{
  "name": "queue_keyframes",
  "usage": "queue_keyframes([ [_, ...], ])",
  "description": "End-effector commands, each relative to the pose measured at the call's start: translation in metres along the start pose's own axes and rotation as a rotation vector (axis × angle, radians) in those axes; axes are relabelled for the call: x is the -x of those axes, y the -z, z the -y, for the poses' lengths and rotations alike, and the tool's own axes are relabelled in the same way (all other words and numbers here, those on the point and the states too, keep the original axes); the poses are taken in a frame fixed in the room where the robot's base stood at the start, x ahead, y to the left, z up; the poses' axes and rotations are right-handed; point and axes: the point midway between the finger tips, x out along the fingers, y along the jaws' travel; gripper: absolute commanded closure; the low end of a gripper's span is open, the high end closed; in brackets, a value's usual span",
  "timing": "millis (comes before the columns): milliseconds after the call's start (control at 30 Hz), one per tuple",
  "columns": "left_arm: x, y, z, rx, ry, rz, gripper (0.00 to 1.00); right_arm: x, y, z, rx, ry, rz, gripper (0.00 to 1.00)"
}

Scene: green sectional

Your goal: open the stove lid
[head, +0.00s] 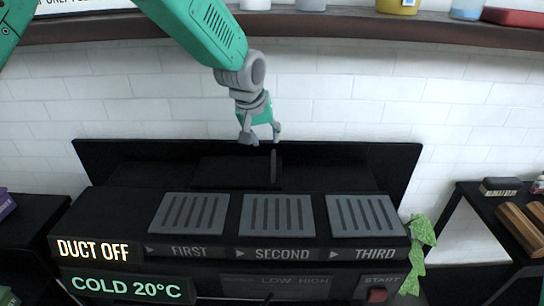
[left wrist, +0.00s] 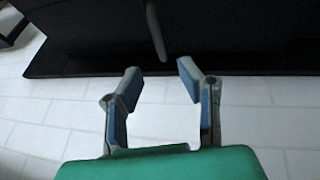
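The black stove (head: 130,215) stands in the middle of the head view, with three grey slotted plates marked FIRST, SECOND and THIRD. A wide black panel (head: 345,160) lies along its back against the tiled wall; I cannot tell whether it is the lid. A thin upright dark bar, like a handle (head: 275,166), rises in front of the panel. My left gripper (head: 261,136) is open and empty just above the bar. In the left wrist view the bar (left wrist: 155,32) shows beyond the gap between the open fingers (left wrist: 160,76), apart from them. My right gripper is not in view.
A brown shelf (head: 330,27) with jars crosses the wall above the stove. A dark side table (head: 470,205) with wooden blocks stands at the right. A green leafy thing (head: 418,250) hangs at the stove's right edge. A red button (head: 377,295) sits on the front.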

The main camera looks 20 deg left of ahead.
Motion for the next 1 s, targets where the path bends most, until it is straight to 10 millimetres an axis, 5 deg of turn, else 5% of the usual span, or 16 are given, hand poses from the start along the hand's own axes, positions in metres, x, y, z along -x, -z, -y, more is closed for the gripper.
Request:
queue_keyframes([
  [100,-0.032,-0.002,0.001,-0.001,0.001,0.004,0.67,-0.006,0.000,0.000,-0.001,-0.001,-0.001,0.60],
  [400,-0.082,0.000,0.006,0.003,-0.005,0.002,0.67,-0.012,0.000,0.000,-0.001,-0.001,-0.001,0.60],
  [867,-0.094,0.000,0.001,0.000,0.000,-0.001,0.67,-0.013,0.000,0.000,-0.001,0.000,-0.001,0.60],
  [1000,-0.095,0.000,0.002,0.000,-0.002,0.000,1.00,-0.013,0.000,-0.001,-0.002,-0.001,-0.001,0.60],
])
